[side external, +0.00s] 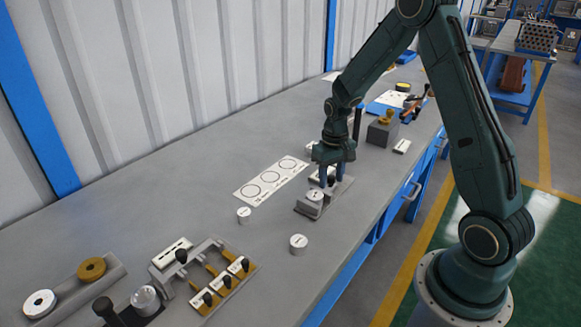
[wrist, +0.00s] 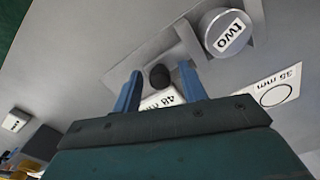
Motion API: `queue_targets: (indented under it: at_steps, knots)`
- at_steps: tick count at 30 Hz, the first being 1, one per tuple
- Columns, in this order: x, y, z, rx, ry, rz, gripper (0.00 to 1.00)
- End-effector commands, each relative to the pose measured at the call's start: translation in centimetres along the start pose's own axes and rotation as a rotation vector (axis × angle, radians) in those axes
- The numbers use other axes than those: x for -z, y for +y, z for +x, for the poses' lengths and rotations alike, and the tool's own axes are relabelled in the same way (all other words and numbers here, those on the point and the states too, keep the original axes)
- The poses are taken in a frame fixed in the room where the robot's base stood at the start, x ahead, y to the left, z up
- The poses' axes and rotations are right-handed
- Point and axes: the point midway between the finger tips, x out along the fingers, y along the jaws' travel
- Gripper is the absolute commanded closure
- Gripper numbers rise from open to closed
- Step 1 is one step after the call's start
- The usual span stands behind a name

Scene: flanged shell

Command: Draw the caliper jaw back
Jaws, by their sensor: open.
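The caliper (side external: 305,208) is a grey slab on the bench, and part of its base shows in the wrist view (wrist: 150,58). A grey cylinder (side external: 315,195) sits at its near end; its top reads "two" in the wrist view (wrist: 225,33). A round black knob (wrist: 160,77) stands on the caliper. My gripper (wrist: 161,71) points down with its blue fingers open, one on each side of the knob, with visible gaps. In the side view my gripper (side external: 331,180) is low over the caliper's far part and hides the knob.
Two loose cylinders, one nearer the wall (side external: 244,215) and one nearer the front edge (side external: 298,244), stand in front. A grey block (side external: 382,132) with a yellow-handled piece stands beyond. A knobbed rack (side external: 205,280) is at lower left.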

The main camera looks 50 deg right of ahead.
Motion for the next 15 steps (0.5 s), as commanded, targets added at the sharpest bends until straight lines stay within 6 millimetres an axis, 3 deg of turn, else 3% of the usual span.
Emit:
queue_targets:
  at_steps: [10, 15]
  knots:
    - [-0.02, 0.0, 0.23, 0.0, 0.0, 0.0, 0.6]
    - [-0.02, 0.0, 0.21, 0.0, 0.0, 0.0, 0.93]
